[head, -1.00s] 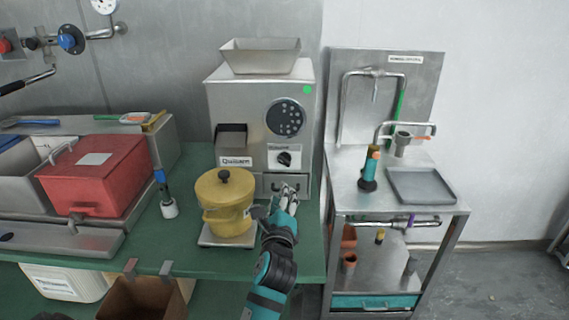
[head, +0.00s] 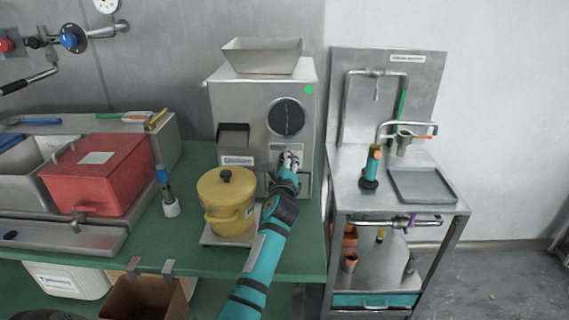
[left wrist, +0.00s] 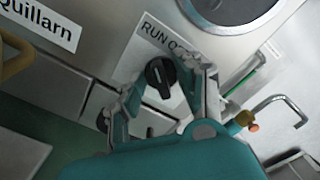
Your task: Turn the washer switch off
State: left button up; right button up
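The grey metal machine (head: 226,105) stands on the green counter. Its black rotary switch knob (left wrist: 160,75) sits on a white label plate with the letters "RUN" and more, partly hidden. My left gripper (head: 290,160) is up at the switch panel and hides the knob in the head view. In the left wrist view my left gripper (left wrist: 165,98) is open, with one finger on each side of the knob. I cannot tell whether either finger touches it.
A yellow lidded pot (head: 228,190) stands on a scale (head: 213,238) just left of my arm. A red box (head: 95,180) is further left. A metal sink stand (head: 350,205) is to the right. A round dark window (head: 286,117) is above the switch.

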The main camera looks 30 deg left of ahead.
pick_arm(q)
grip_shut()
dwell(0.4)
jog(key=shift+w+d+m+p, duration=0.1)
jog(key=shift+d+m+p, duration=0.05)
jog(key=shift+m+p, duration=4.2)
jog(key=shift+m+b, duration=0.6)
jog(key=shift+m, duration=0.25)
grip_release()
